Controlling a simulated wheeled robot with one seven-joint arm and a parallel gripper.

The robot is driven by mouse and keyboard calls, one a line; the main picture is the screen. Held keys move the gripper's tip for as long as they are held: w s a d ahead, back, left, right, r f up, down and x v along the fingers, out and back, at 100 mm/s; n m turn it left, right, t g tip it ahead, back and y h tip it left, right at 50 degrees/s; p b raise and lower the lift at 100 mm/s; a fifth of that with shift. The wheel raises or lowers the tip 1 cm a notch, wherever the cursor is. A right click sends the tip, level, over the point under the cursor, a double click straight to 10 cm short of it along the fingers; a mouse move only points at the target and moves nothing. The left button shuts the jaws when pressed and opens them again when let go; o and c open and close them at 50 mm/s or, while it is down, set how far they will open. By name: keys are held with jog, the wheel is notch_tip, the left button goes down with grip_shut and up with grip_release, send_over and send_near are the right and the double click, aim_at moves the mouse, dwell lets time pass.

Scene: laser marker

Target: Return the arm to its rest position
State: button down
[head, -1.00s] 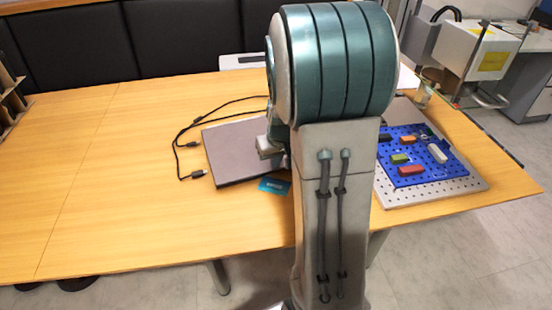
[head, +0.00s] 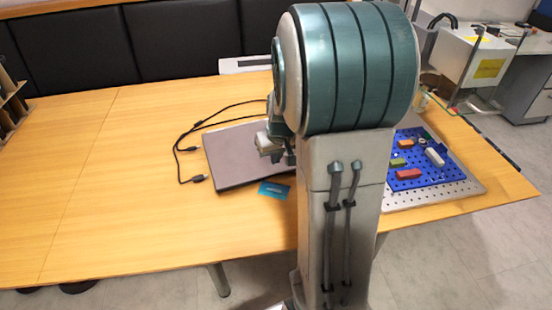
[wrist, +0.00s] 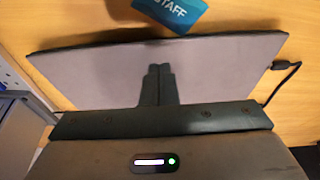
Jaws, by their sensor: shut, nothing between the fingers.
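My gripper (wrist: 158,84) shows in the wrist view with its two dark fingers together and nothing between them. It is over a closed grey laptop (wrist: 225,65), which lies flat on the table. In the head view my gripper (head: 280,152) is partly hidden behind my arm, above the right part of the laptop (head: 230,165). I cannot tell how high it is above the lid.
A blue staff card (head: 273,189) lies by the laptop's near edge on the wooden table (head: 120,180). Black cables (head: 187,148) lie left of the laptop. A blue perforated plate (head: 440,178) with several small blocks is at right. The left of the table is clear.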

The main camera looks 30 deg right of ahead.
jog(key=v, duration=1)
jog(key=s+a+r+p, duration=0.4)
jog(key=s+a, duration=0.2)
jog(key=s, duration=0.1)
jog(key=s+a+r+n+p, duration=0.1)
jog(key=s+a+r+p, duration=0.3)
jog(key=s+a+p, duration=0.1)
jog(key=s+a, duration=0.1)
jog(key=s, duration=0.1)
jog(key=shift+s+g, duration=0.3)
jog(key=shift+s, duration=0.05)
jog(key=shift+a+r, duration=0.1)
jog(key=shift+a, duration=0.05)
